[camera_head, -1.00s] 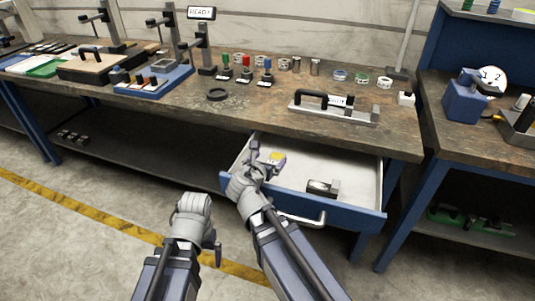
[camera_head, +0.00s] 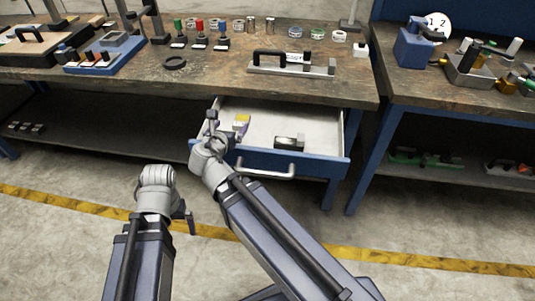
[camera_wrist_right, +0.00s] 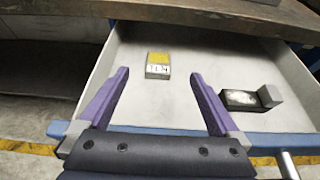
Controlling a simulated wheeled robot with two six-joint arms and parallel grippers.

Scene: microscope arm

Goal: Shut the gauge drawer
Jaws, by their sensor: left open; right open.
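The gauge drawer (camera_head: 325,166) hangs open below the workbench, with a blue front and a pale inside. Its silver handle (camera_head: 266,174) is on the front face. A yellow-topped block marked with digits (camera_wrist_right: 158,66) and a dark block with a grey end (camera_wrist_right: 250,98) lie inside. My right gripper (camera_head: 212,122) is over the drawer's left front corner; in the right wrist view its open, empty purple fingers (camera_wrist_right: 160,88) reach over the drawer front. My left gripper (camera_head: 188,217) is open, low in front of the bench, left of the drawer and apart from it.
The workbench top (camera_head: 215,75) above the drawer carries a black-handled metal bar (camera_head: 290,64), a dark ring (camera_head: 174,63) and several coloured stamps. A second bench (camera_head: 455,88) stands to the right. The floor in front is clear, with a yellow line (camera_head: 420,262).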

